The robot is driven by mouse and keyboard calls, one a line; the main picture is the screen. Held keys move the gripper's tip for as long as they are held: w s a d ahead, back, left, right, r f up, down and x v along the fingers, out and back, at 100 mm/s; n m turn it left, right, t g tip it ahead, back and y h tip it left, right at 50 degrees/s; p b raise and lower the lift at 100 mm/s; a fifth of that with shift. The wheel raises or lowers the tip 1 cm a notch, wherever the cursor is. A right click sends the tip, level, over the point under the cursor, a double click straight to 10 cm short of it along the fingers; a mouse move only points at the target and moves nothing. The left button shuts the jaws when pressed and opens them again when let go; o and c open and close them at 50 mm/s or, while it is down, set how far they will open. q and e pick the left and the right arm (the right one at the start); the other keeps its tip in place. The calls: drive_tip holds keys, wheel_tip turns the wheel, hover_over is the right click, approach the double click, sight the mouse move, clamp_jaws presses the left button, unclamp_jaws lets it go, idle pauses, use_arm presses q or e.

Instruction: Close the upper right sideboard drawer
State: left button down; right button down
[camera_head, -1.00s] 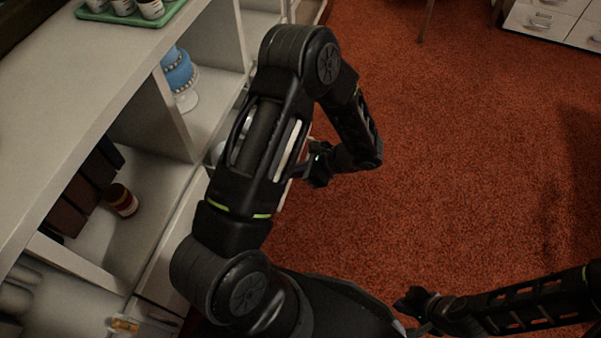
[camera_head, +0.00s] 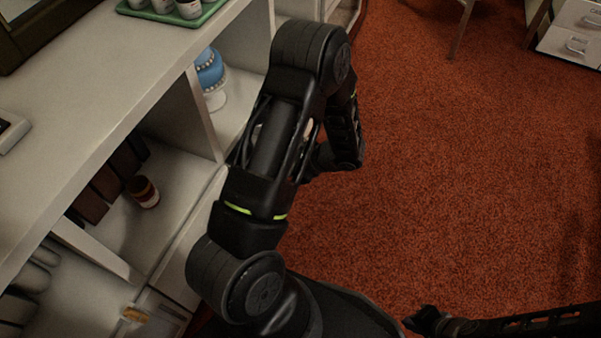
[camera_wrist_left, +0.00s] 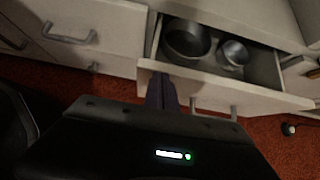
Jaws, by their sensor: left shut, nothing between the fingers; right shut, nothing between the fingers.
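An open white drawer (camera_wrist_left: 225,88) shows in the left wrist view, pulled out of the sideboard with a large metal pot (camera_wrist_left: 187,42) and a smaller one (camera_wrist_left: 234,53) inside. My left gripper (camera_wrist_left: 162,84) is shut and empty at the left part of the drawer's front panel; I cannot tell whether it touches. In the head view my own left arm hides most of this drawer and the left gripper. My right gripper (camera_head: 420,318) is shut and empty over the carpet at the bottom, far from the sideboard.
The sideboard top (camera_head: 110,85) runs along the left, with a green tray (camera_head: 205,14) of jars. Its open shelves hold a blue cake on a stand (camera_head: 211,78) and a jar (camera_head: 144,191). The red carpet (camera_head: 460,170) is clear.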

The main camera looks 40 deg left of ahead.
use_arm(q)
drive_tip(key=s+a, duration=0.4)
drive_tip(key=a, duration=0.7)
drive_tip(key=shift+a, duration=0.35)
use_arm(e)
drive_tip(key=shift+d+f, duration=0.1)
drive_tip(key=shift+f, duration=0.05)
